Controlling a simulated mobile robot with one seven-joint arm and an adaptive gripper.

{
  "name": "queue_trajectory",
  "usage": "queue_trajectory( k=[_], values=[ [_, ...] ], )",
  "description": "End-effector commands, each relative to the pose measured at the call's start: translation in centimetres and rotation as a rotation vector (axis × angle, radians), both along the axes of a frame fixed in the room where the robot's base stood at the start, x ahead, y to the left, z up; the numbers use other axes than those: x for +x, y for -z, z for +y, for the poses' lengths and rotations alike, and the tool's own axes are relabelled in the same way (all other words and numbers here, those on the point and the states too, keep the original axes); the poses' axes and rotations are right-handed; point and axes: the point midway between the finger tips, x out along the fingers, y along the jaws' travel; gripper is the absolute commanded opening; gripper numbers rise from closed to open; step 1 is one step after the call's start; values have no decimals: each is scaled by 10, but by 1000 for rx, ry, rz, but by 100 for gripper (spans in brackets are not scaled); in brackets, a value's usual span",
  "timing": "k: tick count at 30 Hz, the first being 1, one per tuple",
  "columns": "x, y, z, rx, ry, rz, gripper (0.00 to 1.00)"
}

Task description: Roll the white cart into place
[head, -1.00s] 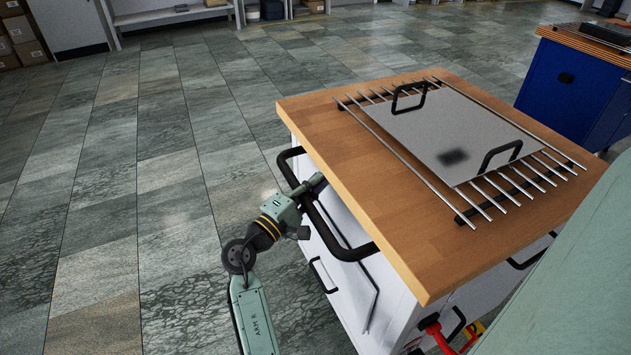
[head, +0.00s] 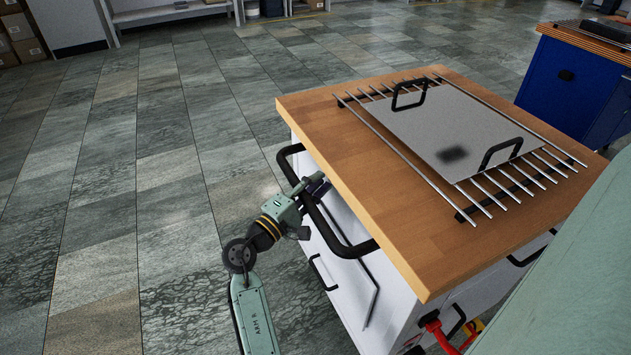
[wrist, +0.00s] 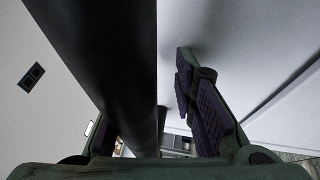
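The white cart (head: 346,306) stands in front of me with a wooden top (head: 365,190). A black push handle (head: 338,238) runs along its left side. My gripper (head: 316,186) is at this handle, near its far half, with its fingers around the bar. In the wrist view the black handle bar (wrist: 110,70) passes between the fingers of my gripper (wrist: 118,42). The right finger with its purple pad stands clear of the bar. The left finger is mostly hidden behind the bar. The gripper is open.
A metal plate (head: 440,128) with two black handles lies on a rod rack (head: 380,140) on the cart top. A blue cabinet (head: 565,85) stands at the back right. A red item (head: 440,335) shows at the cart's near side. The tiled floor at left is clear.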

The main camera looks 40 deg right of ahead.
Motion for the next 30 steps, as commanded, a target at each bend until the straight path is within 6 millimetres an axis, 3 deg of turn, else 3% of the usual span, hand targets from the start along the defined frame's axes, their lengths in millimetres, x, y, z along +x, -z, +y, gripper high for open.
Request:
queue_trajectory(
  k=[6, 17, 30],
  values=[
    [0, -3, 0, -4, 0, -2, 40],
    [0, -2, 3, -4, -2, -2, 40],
    [-5, 4, 33, -5, -2, -2, 40]
  ],
)
